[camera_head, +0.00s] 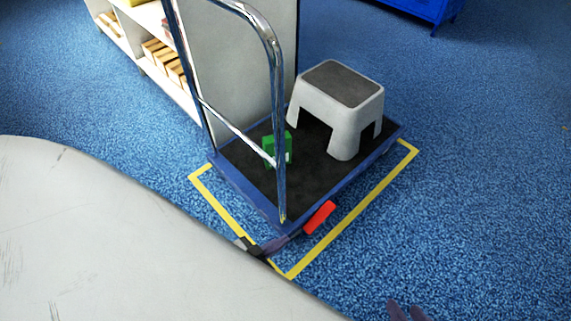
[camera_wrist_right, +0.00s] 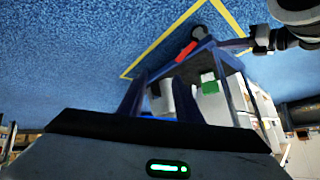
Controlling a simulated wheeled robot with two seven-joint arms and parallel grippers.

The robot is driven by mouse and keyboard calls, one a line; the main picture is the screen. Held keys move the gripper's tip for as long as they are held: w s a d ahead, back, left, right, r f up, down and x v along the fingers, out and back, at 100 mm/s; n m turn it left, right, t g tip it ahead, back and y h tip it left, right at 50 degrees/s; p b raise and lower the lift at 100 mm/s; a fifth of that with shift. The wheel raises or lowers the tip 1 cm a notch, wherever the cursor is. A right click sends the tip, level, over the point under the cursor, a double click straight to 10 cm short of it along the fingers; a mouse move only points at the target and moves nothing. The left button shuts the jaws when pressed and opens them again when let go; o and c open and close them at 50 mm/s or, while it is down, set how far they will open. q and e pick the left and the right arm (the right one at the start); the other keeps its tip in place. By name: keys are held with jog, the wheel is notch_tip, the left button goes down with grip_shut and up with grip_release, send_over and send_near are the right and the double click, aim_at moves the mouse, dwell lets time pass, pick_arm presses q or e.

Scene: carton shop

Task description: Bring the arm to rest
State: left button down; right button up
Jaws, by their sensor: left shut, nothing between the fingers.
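My left gripper (camera_head: 283,242) shows in the head view just in front of the near corner of a blue platform trolley (camera_head: 245,190). Its fingers are together with nothing between them, and a pale shape hides much of its arm. I cannot tell whether it touches the trolley. My right gripper (camera_head: 406,312) shows only as two dark fingertips at the bottom edge, apart and empty. In the right wrist view, the right gripper's fingers (camera_wrist_right: 159,85) stand apart, with the trolley and stool beyond them.
The trolley carries a grey step stool (camera_head: 351,130) and a green box (camera_head: 277,150). A red pedal (camera_head: 320,217) sticks out at its near edge. Yellow floor tape (camera_head: 340,234) surrounds it. A white shelf (camera_head: 160,72) with cartons stands behind. Blue floor (camera_head: 480,180) is clear at right.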

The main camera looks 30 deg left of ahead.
pick_arm(q)
jog(key=shift+s+a, duration=0.1)
jog(key=shift+s, duration=0.25)
dwell(0.3)
